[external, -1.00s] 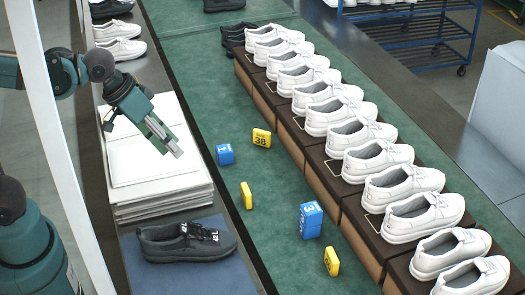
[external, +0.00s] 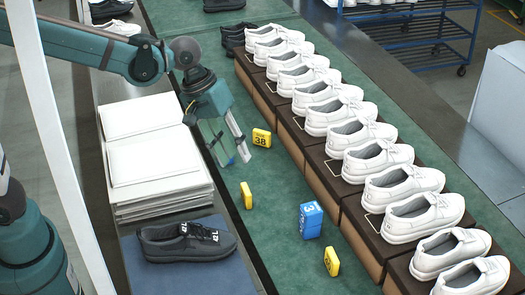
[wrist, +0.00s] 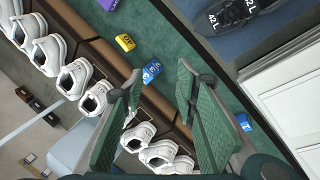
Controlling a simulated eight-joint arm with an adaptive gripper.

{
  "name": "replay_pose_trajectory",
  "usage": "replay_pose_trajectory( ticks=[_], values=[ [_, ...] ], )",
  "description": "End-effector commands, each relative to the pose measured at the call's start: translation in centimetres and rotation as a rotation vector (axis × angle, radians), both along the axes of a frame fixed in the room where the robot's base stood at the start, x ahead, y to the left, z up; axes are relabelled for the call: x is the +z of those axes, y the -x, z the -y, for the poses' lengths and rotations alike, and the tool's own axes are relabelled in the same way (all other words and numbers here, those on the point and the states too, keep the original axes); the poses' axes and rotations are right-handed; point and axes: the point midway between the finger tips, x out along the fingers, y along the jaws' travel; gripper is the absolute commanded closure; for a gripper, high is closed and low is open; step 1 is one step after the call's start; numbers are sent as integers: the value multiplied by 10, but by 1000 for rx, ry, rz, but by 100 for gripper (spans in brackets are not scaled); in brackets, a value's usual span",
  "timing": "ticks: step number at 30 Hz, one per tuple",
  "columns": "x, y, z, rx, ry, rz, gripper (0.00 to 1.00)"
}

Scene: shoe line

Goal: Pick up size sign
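A yellow size sign marked 38 (external: 261,138) stands on the green belt just right of my gripper (external: 237,160). A second yellow sign (external: 246,195) stands nearer the camera, and a third (external: 331,262) is at the lower right. A blue sign stack (external: 311,220) stands on the belt near the shoe row. Another blue block is mostly hidden behind my gripper in the external view. My gripper is open and empty, with its fingers apart above the belt. The wrist view shows a yellow sign (wrist: 125,42), a blue sign (wrist: 152,70) and a blue block (wrist: 243,122) beyond the fingers.
White shoes (external: 352,132) line the right side on brown boxes. A stack of white lids (external: 150,165) stands at left, with a black shoe (external: 186,242) on a blue mat in front. The belt between the signs is clear.

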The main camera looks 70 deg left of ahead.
Motion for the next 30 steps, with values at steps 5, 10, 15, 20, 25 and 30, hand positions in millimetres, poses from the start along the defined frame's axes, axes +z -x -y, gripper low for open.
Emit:
replay_pose_trajectory(
  ticks=[5,10,15,20,25,30],
  values=[
    [-12,-29,13,62,42,-48,70],
    [-26,-55,27,121,80,-95,70],
    [-42,-81,41,180,114,-144,70],
    [-60,-103,54,237,145,-191,70],
    [-81,-126,68,297,174,-242,70],
    [-104,-148,81,356,201,-294,70]
  ],
)
